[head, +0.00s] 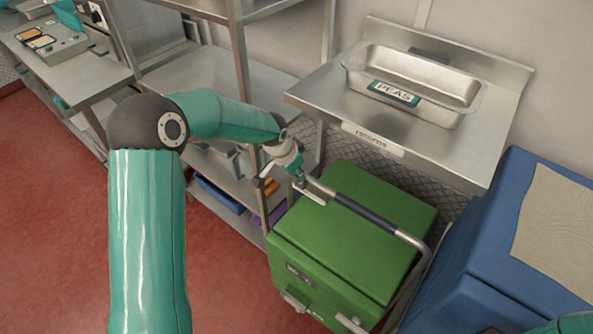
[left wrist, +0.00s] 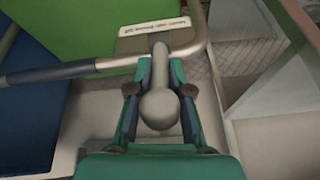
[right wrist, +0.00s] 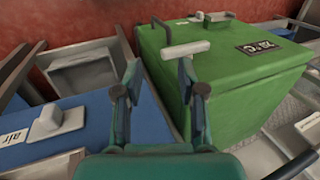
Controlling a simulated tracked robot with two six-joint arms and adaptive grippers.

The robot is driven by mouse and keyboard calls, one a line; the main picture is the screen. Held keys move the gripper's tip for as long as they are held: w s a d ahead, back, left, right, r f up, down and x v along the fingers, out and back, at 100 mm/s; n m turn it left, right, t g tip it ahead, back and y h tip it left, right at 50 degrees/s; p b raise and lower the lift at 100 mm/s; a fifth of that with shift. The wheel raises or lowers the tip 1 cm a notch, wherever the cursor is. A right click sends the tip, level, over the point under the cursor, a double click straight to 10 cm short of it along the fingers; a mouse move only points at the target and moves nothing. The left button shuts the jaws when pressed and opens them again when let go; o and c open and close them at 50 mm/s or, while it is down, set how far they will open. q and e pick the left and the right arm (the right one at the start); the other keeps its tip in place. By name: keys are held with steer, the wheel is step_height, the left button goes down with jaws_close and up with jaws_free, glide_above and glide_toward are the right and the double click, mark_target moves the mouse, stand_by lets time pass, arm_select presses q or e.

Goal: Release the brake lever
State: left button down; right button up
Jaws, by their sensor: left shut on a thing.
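The brake lever (left wrist: 161,62) is a short grey stem with a round knob (left wrist: 160,109), joined to a metal push bar (left wrist: 60,72) beside a small label plate. My left gripper (left wrist: 160,92) has a finger on each side of the knob and is shut on it. In the head view my left gripper (head: 290,165) is at the left end of the push bar (head: 362,214), above the green box (head: 385,195); the lever is mostly hidden there. My right gripper (right wrist: 158,75) is open and empty, with a pale T-shaped handle (right wrist: 186,48) just beyond its fingertips.
A metal side table (head: 470,150) with a steel tray (head: 410,75) labelled PEAS stands behind the green box. A blue unit (head: 490,225) is at the right. Metal shelving (head: 238,60) stands behind the left arm. Red floor (head: 60,200) is open at the left.

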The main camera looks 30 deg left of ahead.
arm_select(q)
steer(key=shift+w+a+r, duration=0.15)
steer(key=shift+w+r, duration=0.05)
steer(key=shift+r, duration=0.25)
steer(key=c, duration=1.1)
jaws_free()
steer(key=shift+c, duration=0.2)
steer(key=shift+o, duration=0.3)
steer(key=shift+s, duration=0.2)
steer(key=shift+f, duration=0.1)
steer(key=v, duration=1.2)
